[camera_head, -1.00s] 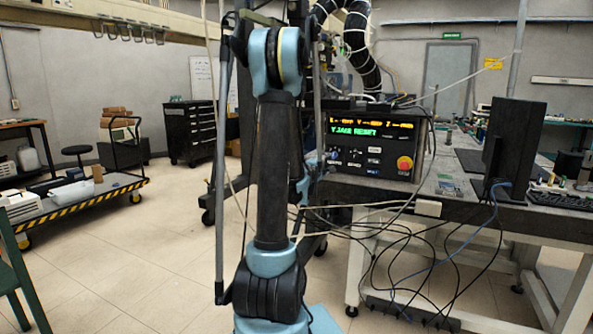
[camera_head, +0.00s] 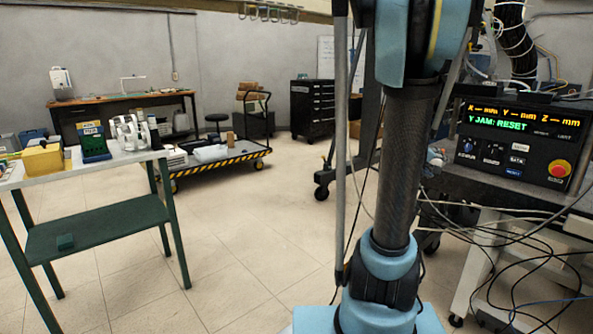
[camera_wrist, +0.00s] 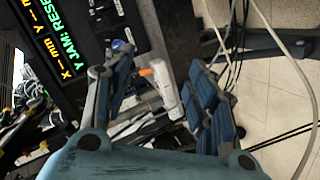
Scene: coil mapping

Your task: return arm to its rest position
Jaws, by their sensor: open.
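My arm (camera_head: 405,150) stands upright in the right half of the head view, in front of the control box (camera_head: 520,140). My gripper (camera_wrist: 162,85) shows in the wrist view with its two blue-padded fingers spread apart. Nothing is held between them. Behind the gap, a white cylinder (camera_wrist: 165,88) and other small items are in view, apparently beyond the fingers. The control box's lit display (camera_wrist: 58,38) is at the upper left of the wrist view. In the head view, I cannot clearly make out the gripper behind the arm.
The workbench (camera_head: 470,190) with the control box is close on the right, with loose cables (camera_head: 500,265) hanging below. A green-legged table (camera_head: 100,230) holds a yellow bin (camera_head: 43,160) on the left. A cart (camera_head: 240,158) stands farther back. The floor between is clear.

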